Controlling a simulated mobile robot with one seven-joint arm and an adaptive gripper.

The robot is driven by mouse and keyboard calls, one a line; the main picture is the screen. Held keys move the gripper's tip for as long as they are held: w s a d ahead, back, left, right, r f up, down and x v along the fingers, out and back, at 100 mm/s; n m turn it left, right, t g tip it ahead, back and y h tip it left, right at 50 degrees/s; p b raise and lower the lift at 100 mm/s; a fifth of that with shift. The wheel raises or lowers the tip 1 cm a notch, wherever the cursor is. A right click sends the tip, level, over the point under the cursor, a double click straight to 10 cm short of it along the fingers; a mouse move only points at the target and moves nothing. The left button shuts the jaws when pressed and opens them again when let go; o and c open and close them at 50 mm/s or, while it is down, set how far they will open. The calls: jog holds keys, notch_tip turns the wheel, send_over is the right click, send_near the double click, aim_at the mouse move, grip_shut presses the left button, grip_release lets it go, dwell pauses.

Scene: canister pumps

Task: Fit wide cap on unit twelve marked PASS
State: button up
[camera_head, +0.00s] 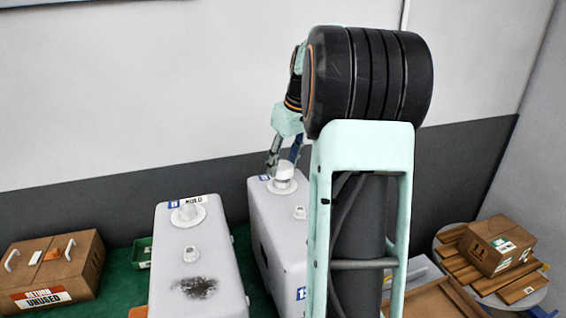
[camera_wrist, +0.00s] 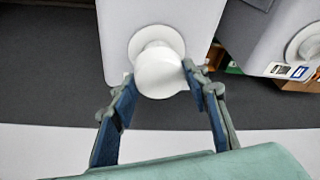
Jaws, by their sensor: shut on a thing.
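A pale grey box-shaped pump unit (camera_head: 276,236) stands in the middle of the head view. A blue number label is on its front, partly cut off, and I cannot read a PASS mark. My gripper (camera_head: 282,164) is at the far end of its top. It is shut on a white cap (camera_head: 284,172), which also shows between the blue-grey fingers (camera_wrist: 158,75) in the wrist view. The cap (camera_wrist: 163,78) is at the unit's round white flange (camera_wrist: 156,40). I cannot tell whether it is seated or just above. My arm hides the unit's right side.
A second grey unit (camera_head: 190,250), apparently labelled HOLD, stands left with a dark stain on top. A brown box (camera_head: 52,270) marked UNUSED is at far left, near a green bin (camera_head: 142,252).

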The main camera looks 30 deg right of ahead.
aim_at(285, 167)
jog(key=shift+f+b, duration=1.15)
jog(key=shift+f, duration=0.6)
jog(key=o, duration=1)
jog(key=shift+c, duration=0.2)
jog(key=v, duration=1.2)
